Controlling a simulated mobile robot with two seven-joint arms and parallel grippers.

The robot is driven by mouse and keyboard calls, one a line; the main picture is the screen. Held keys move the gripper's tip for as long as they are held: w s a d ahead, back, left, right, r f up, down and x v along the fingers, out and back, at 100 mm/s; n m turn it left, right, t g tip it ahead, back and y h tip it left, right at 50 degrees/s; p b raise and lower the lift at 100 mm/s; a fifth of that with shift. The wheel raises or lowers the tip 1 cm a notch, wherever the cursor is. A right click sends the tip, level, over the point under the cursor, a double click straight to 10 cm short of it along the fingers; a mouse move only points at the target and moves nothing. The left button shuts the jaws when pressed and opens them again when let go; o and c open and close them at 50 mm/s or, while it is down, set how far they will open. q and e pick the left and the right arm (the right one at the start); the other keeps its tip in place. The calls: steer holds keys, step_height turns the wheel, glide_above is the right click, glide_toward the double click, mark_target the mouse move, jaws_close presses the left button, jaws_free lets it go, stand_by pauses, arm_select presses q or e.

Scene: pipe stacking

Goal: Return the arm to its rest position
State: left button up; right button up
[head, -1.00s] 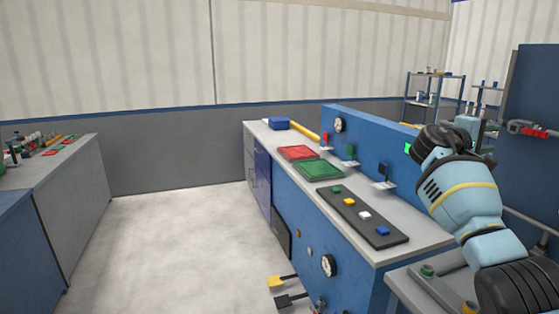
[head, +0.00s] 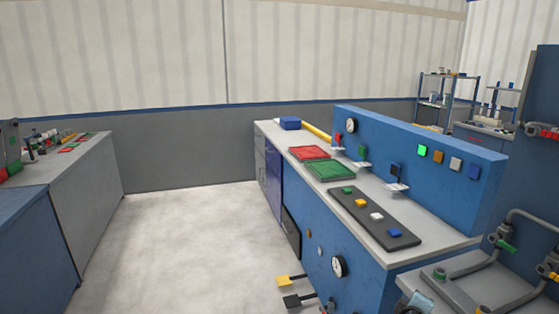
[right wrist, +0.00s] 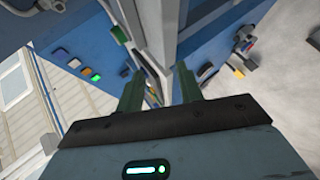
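My right gripper (right wrist: 157,84) shows in the right wrist view, with its two dark green fingers apart. I see nothing held between them; a grey edge and blue panels lie behind. My left arm and gripper are in neither view.
A counter with a blue panel (head: 449,187) stands at right, carrying a red tray (head: 309,152), green tray (head: 331,170) and dark button strip (head: 374,216). A pipe fixture (head: 500,250) is at lower right. The floor (head: 195,235) is clear.

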steer(key=s+a+f+m+y, duration=0.1)
steer(key=s+a+f+y, duration=0.1)
steer(key=s+a+f, duration=0.45)
steer(key=s+a+f+g+y, duration=0.15)
steer(key=s+f, duration=0.25)
steer(key=s, duration=0.5)
steer(key=s+a+f+m+y, duration=0.1)
steer(key=s+a+f+y, duration=0.2)
steer(key=s+f, duration=0.35)
steer(key=s+a+r+m+y, duration=0.1)
steer(key=s+a+m, duration=0.1)
steer(key=s, duration=0.8)
steer(key=s+a+m+y, duration=0.1)
steer(key=s+a+m, duration=0.1)
steer(key=s, duration=0.9)
steer(key=shift+s+a+r, duration=0.3)
steer(key=shift+a+r, duration=0.1)
steer(key=shift+a, duration=0.2)
steer(key=shift+s+d+m, duration=0.1)
steer(key=shift+s+m, duration=0.05)
steer(key=shift+m, duration=0.15)
